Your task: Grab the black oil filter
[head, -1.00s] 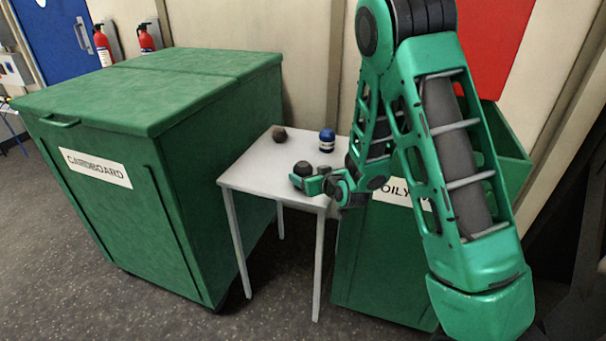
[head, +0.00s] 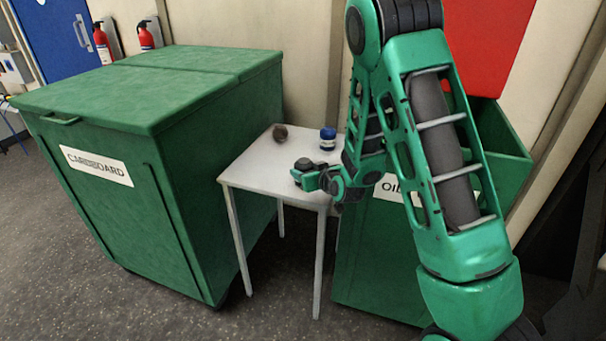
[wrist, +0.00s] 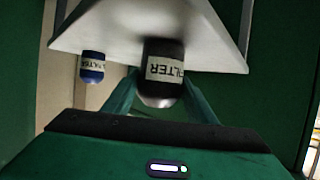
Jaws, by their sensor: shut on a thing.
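The black oil filter (head: 306,164) is a dark cylinder near the front edge of the small white table (head: 262,174). In the wrist view the black filter (wrist: 163,72), with a white FILTER label, sits between my green fingers. That view shows the table upside down. My gripper (head: 308,179) reaches in from the right at the table's front and is shut on the black filter. Whether the filter's base touches the tabletop is hard to tell. A blue filter (head: 327,138) with a white label stands behind it, apart from my gripper; it also shows in the wrist view (wrist: 91,67).
A dark brownish round lump (head: 280,132) lies at the table's back. A large green cardboard bin (head: 150,215) stands close on the left. Another green bin (head: 375,265) stands right of the table, partly behind my arm. The tabletop's left side is clear.

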